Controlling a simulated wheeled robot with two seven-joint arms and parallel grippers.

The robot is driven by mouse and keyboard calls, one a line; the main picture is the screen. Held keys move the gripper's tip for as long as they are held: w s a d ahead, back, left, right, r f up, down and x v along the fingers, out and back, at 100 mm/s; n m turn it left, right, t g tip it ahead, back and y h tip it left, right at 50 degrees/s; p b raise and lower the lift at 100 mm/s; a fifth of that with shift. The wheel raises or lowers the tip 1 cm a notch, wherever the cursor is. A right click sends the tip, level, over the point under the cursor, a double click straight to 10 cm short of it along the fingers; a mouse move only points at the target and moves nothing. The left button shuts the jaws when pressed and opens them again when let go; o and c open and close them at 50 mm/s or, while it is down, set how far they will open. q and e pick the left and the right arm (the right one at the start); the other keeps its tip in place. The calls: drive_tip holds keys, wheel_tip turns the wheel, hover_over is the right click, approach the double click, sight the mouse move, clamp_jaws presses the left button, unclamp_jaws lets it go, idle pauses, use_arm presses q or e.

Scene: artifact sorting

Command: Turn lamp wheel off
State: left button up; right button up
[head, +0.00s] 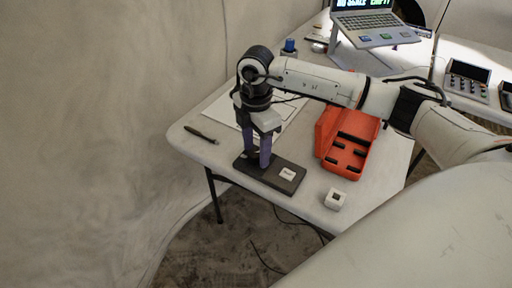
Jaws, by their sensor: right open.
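My right gripper (258,158) points down over a dark flat base (270,176) near the table's left front corner. Its jaws are open, with the purple fingers close together just above or touching the base; I cannot tell which. A small white piece (287,174) with a dark mark sits on the base, to the right of the fingers. I cannot make out a lamp wheel for certain; the gripper covers the left part of the base. My left gripper is not in view.
A red tray (349,166) with dark slots stands right of the gripper. A white cube (335,199) lies near the front edge. A dark tool (201,135) lies at the left edge. A laptop (373,27) on a stand and a control box (466,80) are farther back.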

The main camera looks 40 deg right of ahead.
drive_tip(key=shift+c, duration=0.2)
drive_tip(key=c, duration=1)
